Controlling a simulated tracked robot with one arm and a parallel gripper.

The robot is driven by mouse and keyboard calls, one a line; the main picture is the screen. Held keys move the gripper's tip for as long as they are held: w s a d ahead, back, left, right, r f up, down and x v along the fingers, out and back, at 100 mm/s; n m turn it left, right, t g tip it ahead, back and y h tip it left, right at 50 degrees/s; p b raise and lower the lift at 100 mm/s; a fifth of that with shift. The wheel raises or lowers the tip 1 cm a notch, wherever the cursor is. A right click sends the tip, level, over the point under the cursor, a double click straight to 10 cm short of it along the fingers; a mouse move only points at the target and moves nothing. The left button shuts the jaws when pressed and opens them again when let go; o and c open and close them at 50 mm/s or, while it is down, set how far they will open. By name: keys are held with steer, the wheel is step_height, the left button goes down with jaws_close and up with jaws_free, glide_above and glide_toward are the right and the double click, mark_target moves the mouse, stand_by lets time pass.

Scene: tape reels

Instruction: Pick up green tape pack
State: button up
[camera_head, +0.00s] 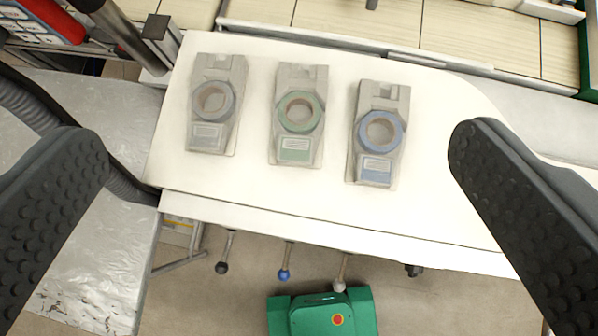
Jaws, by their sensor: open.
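The green tape pack (295,156) lies on a white table (240,183), in the middle of three similar packs. It is a grey tray holding a green ring of tape. My gripper (283,180) shows as two black studded fingers at the left and right edges of the view. It is wide open and empty. The packs appear between the fingers and farther off, and neither finger touches them.
A grey tape pack (207,135) lies to the left and a blue tape pack (376,170) to the right, with narrow gaps between. A green machine with a red button (338,320) stands below the table's front edge. The table's right side is clear.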

steer(key=w+f+m+g, duration=0.1)
steer(key=w+f+g, duration=0.2)
steer(key=f, duration=0.8)
steer(key=w+f+g, duration=0.2)
steer(key=f, duration=0.8)
glide_above(296, 146)
steer(key=s, duration=0.2)
steer(key=shift+h, duration=0.3)
step_height(296, 146, down, 8)
steer(key=shift+w+r+p, duration=0.1)
steer(key=shift+w+p, duration=0.05)
steer(key=shift+p, duration=0.25)
steer(key=shift+s+a+x, duration=0.1)
steer(key=shift+x, duration=1.3)
steer(key=shift+s+a+x, duration=0.15)
steer(key=shift+x, duration=1.25)
steer(key=c, duration=1.1)
